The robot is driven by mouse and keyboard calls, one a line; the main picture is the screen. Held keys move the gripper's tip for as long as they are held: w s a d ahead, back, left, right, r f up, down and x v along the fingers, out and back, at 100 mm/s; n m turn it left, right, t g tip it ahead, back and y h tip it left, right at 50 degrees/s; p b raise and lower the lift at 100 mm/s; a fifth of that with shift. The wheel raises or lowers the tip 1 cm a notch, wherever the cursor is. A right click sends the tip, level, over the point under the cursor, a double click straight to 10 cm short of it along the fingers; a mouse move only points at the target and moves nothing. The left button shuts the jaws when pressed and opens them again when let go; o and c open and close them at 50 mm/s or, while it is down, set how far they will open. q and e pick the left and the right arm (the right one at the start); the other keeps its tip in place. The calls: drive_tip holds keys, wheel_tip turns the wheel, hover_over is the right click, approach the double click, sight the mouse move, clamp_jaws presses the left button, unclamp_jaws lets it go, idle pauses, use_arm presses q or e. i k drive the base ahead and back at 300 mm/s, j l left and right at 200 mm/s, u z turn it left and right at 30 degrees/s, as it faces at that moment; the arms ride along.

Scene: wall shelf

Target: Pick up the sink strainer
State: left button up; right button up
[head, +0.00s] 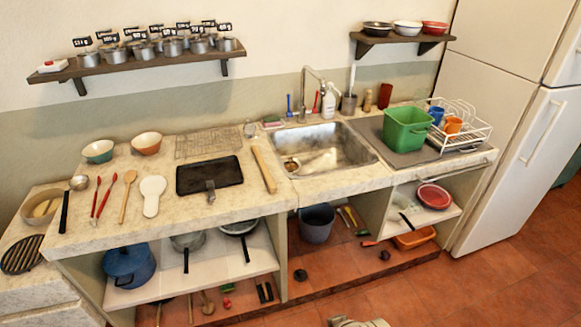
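A small round brownish metal piece (292,164) lies at the left end of the steel sink basin (335,150); it looks like the sink strainer, but it is too small to be certain. I cannot tell whether it sits in a drain or lies loose. A small grey object (250,129) stands on the counter behind the sink's left side, and its kind is unclear.
The faucet (314,92) rises behind the sink. A green tub (407,129) and a white dish rack (462,128) stand to its right. A wooden rolling pin or board (264,169) and a black tray (209,175) lie to its left. The counter's front edge before the sink is clear.

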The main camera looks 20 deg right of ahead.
sight(290, 165)
drive_tip(key=z, duration=1.4)
drive_tip(key=i+l+u, duration=0.1)
drive_tip(key=i, duration=0.35)
drive_tip(key=i+l+u, duration=0.1)
drive_tip(key=i, duration=0.35)
drive_tip(key=i+l, duration=0.15)
drive_tip(key=i, duration=0.25)
drive_tip(key=i+l+u, duration=0.15)
drive_tip(key=i, duration=0.3)
drive_tip(key=i+l+u, duration=0.1)
drive_tip(key=i+l, duration=0.15)
drive_tip(key=i, duration=0.15)
